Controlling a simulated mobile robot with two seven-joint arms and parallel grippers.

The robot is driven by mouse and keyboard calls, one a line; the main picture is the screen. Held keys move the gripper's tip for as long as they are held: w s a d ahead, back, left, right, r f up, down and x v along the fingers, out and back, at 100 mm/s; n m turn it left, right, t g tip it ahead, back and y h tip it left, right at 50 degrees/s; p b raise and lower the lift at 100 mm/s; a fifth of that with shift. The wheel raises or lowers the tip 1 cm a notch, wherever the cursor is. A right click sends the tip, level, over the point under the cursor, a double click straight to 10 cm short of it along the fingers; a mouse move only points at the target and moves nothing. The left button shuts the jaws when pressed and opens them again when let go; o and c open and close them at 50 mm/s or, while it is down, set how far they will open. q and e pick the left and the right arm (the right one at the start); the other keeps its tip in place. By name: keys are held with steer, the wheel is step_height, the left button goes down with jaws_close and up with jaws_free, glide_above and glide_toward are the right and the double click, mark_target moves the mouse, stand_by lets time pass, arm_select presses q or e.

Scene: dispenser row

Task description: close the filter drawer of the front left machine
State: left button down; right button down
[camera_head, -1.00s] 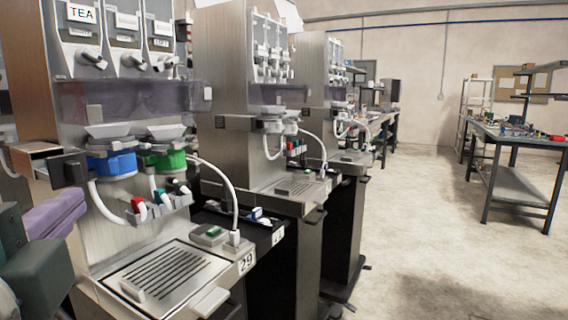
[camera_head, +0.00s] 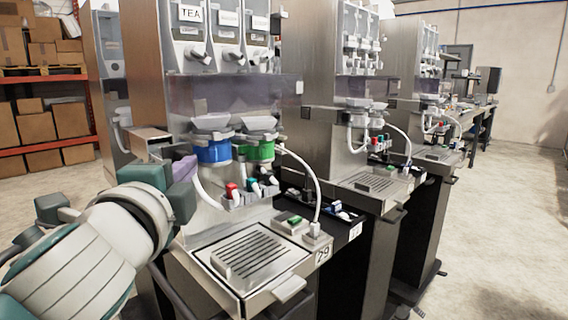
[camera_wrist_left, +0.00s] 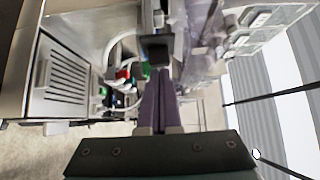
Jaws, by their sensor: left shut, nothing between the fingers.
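The front left machine (camera_head: 205,110) has a TEA label at its top and a 29 plate at its base. Its filter drawer (camera_head: 148,136) appears as a metal box sticking out on the machine's left side, with a dark block at its front. My left gripper (camera_head: 184,168) has purple fingers, shut and empty, just below and in front of that block. In the left wrist view, the shut fingers (camera_wrist_left: 161,108) point at a dark block (camera_wrist_left: 160,48); I cannot tell whether they touch. My forearm and wrist hide part of the machine's lower left. My right gripper is not in view.
Blue (camera_head: 213,152) and green (camera_head: 261,150) funnel collars hang beside the drawer, above hoses and red and green connectors. A slotted drip tray (camera_head: 247,256) lies below. More machines stand to the right. Shelves with boxes (camera_head: 38,128) stand at the back left. The floor at right is clear.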

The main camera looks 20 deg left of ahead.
mark_target(171, 154)
arm_select(q)
steer(key=w+a, duration=0.1)
steer(key=a, duration=0.3)
steer(key=w+a, duration=0.1)
steer(key=a, duration=0.1)
steer(key=shift+w+a+p, duration=0.2)
steer(key=shift+w+p, duration=0.1)
steer(key=shift+w, duration=0.05)
steer(key=shift+a+f, duration=0.1)
steer(key=shift+a, duration=0.15)
